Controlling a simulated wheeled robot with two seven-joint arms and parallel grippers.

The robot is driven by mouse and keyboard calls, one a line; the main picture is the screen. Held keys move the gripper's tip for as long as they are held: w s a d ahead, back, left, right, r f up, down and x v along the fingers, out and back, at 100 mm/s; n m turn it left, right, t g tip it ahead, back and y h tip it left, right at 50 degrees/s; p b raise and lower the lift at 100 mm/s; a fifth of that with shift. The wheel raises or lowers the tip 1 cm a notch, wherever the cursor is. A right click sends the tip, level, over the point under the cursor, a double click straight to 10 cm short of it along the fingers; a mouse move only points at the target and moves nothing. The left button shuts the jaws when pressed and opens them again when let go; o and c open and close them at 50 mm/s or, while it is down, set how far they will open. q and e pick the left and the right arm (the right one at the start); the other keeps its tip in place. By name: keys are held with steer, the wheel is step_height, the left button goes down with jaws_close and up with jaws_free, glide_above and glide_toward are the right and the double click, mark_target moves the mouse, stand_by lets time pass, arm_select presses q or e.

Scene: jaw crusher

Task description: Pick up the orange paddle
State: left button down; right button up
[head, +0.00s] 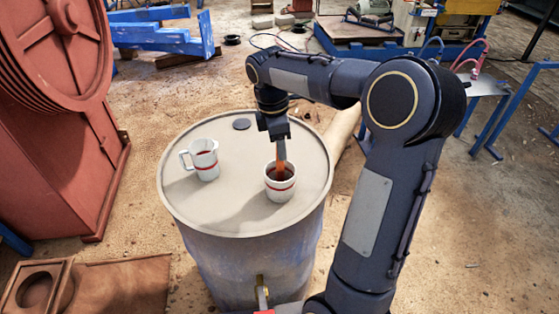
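The orange paddle (281,170) stands in a white cup with red bands (280,190) on top of the drum. Its lower end is inside the cup, which holds something dark. My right gripper (281,144) points down directly above the cup, with its fingertips at the upper end of the paddle. The fingers are small here, and I cannot tell whether they are closed on it. My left gripper is not in view.
A white jug with a red band (204,160) stands left of the cup on the drum (235,212). A dark round cap (242,124) lies behind it. A big red machine (62,110) stands at the left. A brown wooden piece (115,288) lies at the lower left.

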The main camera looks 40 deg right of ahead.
step_height(320, 180, down, 2)
steer(key=shift+s+d, duration=0.1)
steer(key=shift+d, duration=0.05)
jaws_close()
steer(key=shift+r, duration=0.1)
